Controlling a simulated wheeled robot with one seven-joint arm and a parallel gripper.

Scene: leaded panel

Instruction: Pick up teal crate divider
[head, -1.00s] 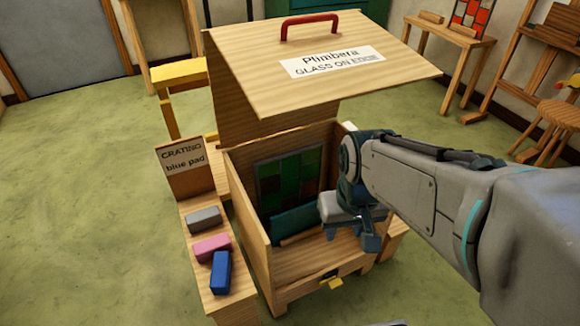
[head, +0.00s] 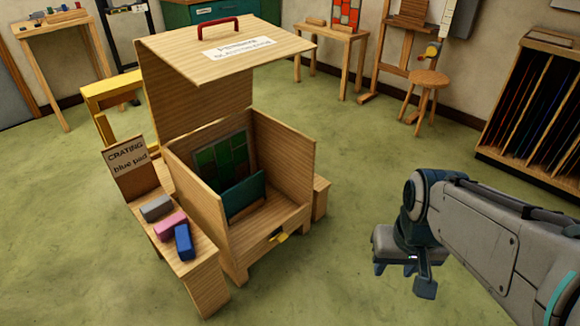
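The teal crate divider (head: 244,193) is a flat panel standing inside the open wooden crate (head: 290,150), in front of a green leaded glass panel (head: 222,158). Its top edge and face show clearly, and nothing of mine covers it. My gripper (head: 396,270) hangs over the green floor to the right of the crate, well apart from the divider. Its fingers point down and look spread, with nothing seen between them.
The crate's labelled lid (head: 225,50) is raised above it. A side bench (head: 205,272) at the left holds grey, pink and blue pads and a crating sign (head: 128,158). A small yellow latch (head: 281,238) juts from the front.

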